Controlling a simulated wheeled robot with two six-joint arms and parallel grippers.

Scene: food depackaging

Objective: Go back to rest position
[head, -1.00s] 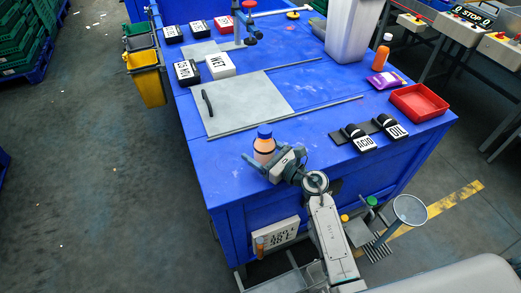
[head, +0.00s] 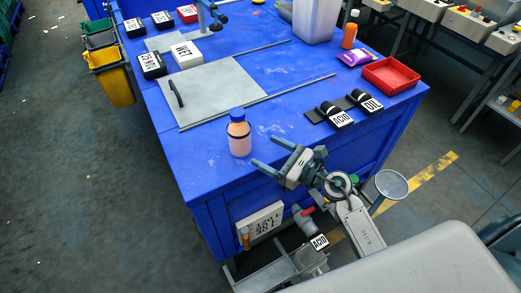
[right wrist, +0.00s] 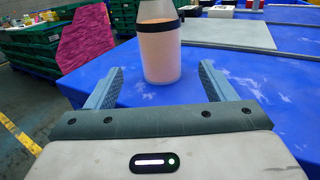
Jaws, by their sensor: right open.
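My right gripper (head: 268,152) is open and empty at the front edge of the blue table (head: 190,165). A bottle with a blue cap and pale orange contents (head: 239,138) stands upright on the table, to the left of the gripper and apart from it in the head view. In the right wrist view the bottle (right wrist: 158,50) stands beyond the two open fingers (right wrist: 158,85), with nothing between them. Its top is cut off there. My left gripper is not in view.
A grey panel with a black handle (head: 205,95) lies on the table. Yellow bins (head: 110,80) hang at the left.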

